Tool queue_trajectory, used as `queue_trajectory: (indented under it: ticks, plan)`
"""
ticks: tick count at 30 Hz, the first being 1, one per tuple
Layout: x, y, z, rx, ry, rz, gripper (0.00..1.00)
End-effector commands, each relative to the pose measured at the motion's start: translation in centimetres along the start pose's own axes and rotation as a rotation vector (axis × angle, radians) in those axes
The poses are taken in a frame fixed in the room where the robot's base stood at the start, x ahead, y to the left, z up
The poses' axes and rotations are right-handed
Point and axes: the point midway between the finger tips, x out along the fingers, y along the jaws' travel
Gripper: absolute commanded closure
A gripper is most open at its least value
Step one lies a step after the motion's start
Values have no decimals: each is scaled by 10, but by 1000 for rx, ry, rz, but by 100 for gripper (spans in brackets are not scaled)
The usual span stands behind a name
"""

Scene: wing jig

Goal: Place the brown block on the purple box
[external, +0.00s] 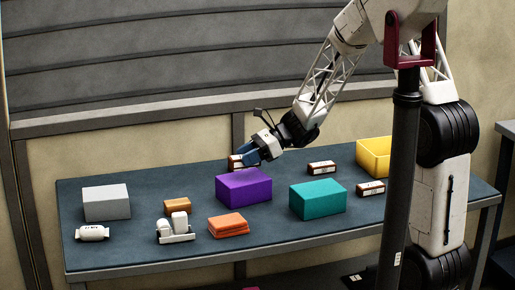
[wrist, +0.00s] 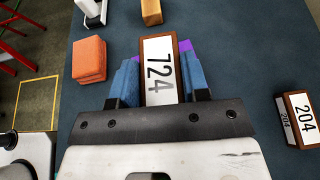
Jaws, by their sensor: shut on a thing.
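My gripper (external: 248,158) is shut on a brown block (external: 235,163) with a white top label. The purple box (external: 243,188) stands on the table, just in front of the block in the external view. In the wrist view, parts of the purple box (wrist: 186,46) show beside and beyond the block, which hides most of it. I cannot tell the block's exact height above the table.
A teal box (external: 318,199), yellow bin (external: 373,158), grey box (external: 106,203), orange stack (external: 229,226), small orange-brown block (external: 177,205) and white items (external: 176,230) stand around.

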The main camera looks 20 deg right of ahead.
Motion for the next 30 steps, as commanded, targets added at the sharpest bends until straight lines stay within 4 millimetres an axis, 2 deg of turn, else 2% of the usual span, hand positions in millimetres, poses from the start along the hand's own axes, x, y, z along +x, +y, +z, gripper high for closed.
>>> queue_trajectory:
  ticks: [14,24,30]
  plan:
    - [2,-5,0,0,0,0,82]
    - [13,-5,-27,1,0,0,82]
    - [16,-5,-33,0,0,0,82]
